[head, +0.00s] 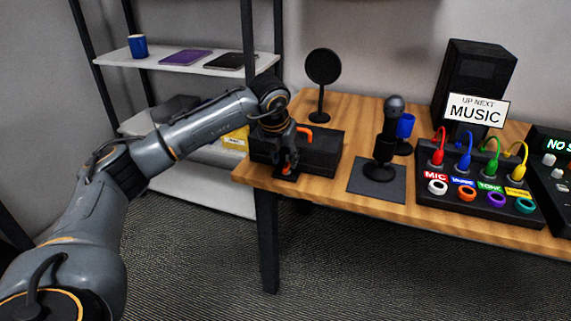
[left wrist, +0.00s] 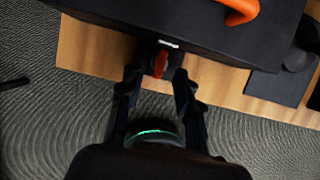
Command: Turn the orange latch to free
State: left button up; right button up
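The orange latch (left wrist: 160,64) is on the front of a black case (left wrist: 190,30), below a small white mark. In the head view the case (head: 322,152) sits at the left end of the wooden table, with an orange handle (head: 304,130) on top. My left gripper (left wrist: 157,78) is open, with one finger on each side of the latch and visible gaps between. In the head view this gripper (head: 286,166) is at the front of the case and partly hides the latch. My right gripper is in neither view.
The wooden table (head: 226,175) edge is close by. A round black screen (head: 322,68) stands behind the case. Shelves (head: 200,62) are at the left.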

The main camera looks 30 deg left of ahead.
pick_arm(q)
jog(key=shift+x, duration=1.15)
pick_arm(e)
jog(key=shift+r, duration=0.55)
pick_arm(q)
grip_shut()
